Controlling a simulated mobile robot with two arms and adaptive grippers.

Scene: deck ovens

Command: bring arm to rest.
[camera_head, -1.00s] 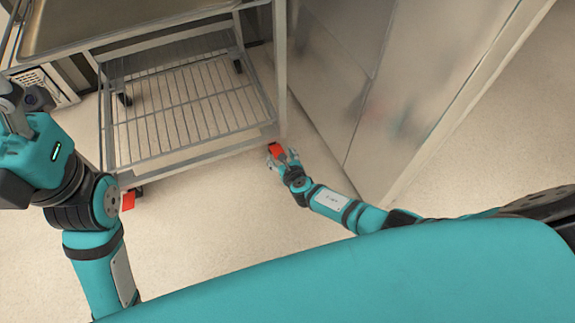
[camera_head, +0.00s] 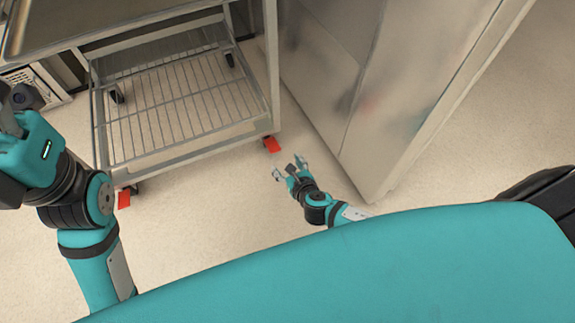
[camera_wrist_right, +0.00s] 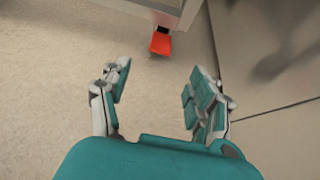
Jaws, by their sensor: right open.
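My right gripper (camera_head: 289,167) is low over the floor, right of the rack cart, in the head view. Its fingers are spread and nothing is between them. In the right wrist view the open fingers (camera_wrist_right: 155,90) show with bare floor between them. My left arm comes in at the left edge of the head view. Its gripper (camera_head: 12,115) is partly cut off there, and its fingers do not show clearly.
A metal cart (camera_head: 190,153) with a wire shelf stands ahead on castors. A red caster pedal (camera_head: 271,145) is at its near right corner, also in the wrist view (camera_wrist_right: 160,43), and another (camera_head: 124,199) at the left. A steel cabinet (camera_head: 345,90) stands right. Floor between is clear.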

